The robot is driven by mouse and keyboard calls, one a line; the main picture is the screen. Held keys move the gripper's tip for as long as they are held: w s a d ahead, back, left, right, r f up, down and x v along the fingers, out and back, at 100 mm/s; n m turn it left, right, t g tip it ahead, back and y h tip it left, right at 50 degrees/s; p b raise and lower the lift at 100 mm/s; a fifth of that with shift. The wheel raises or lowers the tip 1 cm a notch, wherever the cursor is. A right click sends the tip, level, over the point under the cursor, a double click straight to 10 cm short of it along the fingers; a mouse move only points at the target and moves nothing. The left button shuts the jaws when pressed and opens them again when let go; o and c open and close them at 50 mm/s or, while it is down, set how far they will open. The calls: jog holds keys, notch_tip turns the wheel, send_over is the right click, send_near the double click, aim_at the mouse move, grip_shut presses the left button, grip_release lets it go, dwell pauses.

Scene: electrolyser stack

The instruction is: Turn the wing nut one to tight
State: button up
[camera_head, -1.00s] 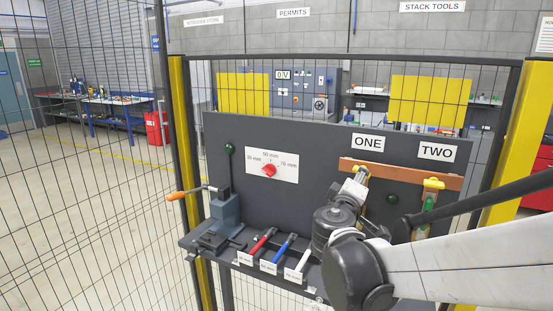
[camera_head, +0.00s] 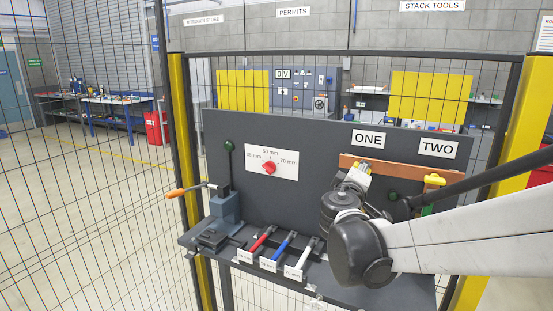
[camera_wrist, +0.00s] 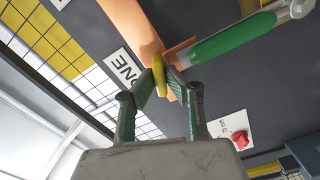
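Wing nut one is yellow and sits under the ONE label (camera_head: 367,140) on the orange-brown bar (camera_head: 402,172). In the wrist view wing nut one (camera_wrist: 158,75) lies between the tips of my gripper (camera_wrist: 160,78), with both fingertips seemingly against its sides. In the head view my gripper (camera_head: 354,179) reaches up to the bar, and my wrist and arm hide much of what lies below wing nut one. How tight the nut is cannot be told.
Yellow wing nut two (camera_head: 434,180) is to the right under the TWO label (camera_head: 438,148).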

grip_shut()
jog(key=n, duration=0.4)
jog(key=shift+b, duration=0.4)
jog(key=o, duration=0.8)
grip_release()
jog(key=shift+s, duration=0.1)
jog(key=shift+p+v, duration=0.35)
jog(key=shift+v, duration=3.05)
